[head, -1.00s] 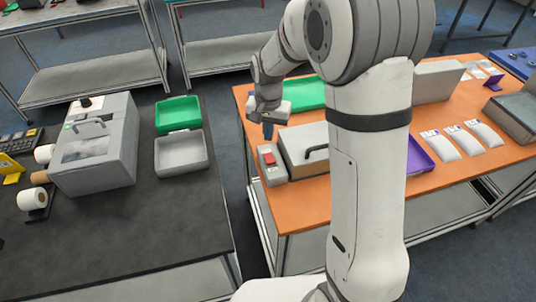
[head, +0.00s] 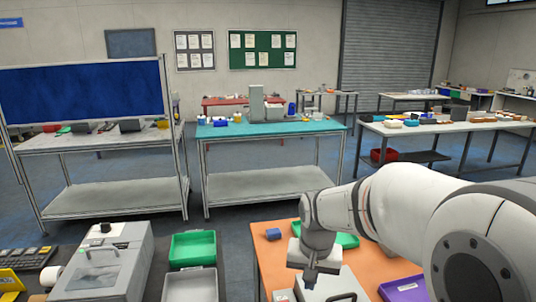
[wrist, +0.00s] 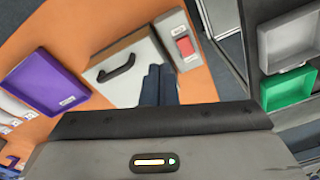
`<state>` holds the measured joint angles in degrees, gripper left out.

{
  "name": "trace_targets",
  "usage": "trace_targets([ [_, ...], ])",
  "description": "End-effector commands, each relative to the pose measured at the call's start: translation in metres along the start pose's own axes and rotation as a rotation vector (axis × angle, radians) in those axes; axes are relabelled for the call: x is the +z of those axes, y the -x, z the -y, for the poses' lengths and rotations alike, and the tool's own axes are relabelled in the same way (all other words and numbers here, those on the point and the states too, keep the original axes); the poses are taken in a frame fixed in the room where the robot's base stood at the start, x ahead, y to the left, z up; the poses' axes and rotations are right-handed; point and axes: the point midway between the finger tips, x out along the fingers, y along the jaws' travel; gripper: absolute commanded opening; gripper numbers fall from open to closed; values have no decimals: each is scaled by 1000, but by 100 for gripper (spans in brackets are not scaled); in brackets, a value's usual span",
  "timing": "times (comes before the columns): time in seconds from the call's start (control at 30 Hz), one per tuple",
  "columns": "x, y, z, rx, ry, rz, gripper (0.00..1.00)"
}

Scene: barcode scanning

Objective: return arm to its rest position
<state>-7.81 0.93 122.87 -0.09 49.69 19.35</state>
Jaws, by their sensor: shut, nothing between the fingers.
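My gripper (head: 310,279) is above the orange table (head: 268,262) in the head view, over the box with a black handle. In the wrist view its dark fingers (wrist: 158,86) are together, with nothing between them. The box with the handle (wrist: 128,62) lies beyond the fingertips, and the gripper appears apart from it. My arm reaches in from the right side of the head view.
A device with a red button (wrist: 185,46) stands beside the handled box. A purple tray (wrist: 47,81) and a green tray (head: 347,240) are on the orange table. A grey machine (head: 103,262), another green tray (head: 193,248) and a grey tray (head: 190,286) stand at left.

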Motion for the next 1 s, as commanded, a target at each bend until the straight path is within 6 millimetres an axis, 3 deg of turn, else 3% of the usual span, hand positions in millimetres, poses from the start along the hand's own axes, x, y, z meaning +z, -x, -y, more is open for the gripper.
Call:
trace_targets([
  [0.2, 51, 34, -37, -12, 76, -78, 0],
  [0.5, 117, 50, -73, -8, 175, -165, 0],
  [0.7, 136, 50, -81, -3, 206, -190, 0],
  [1.0, 137, 50, -82, -2, 209, -191, 0],
])
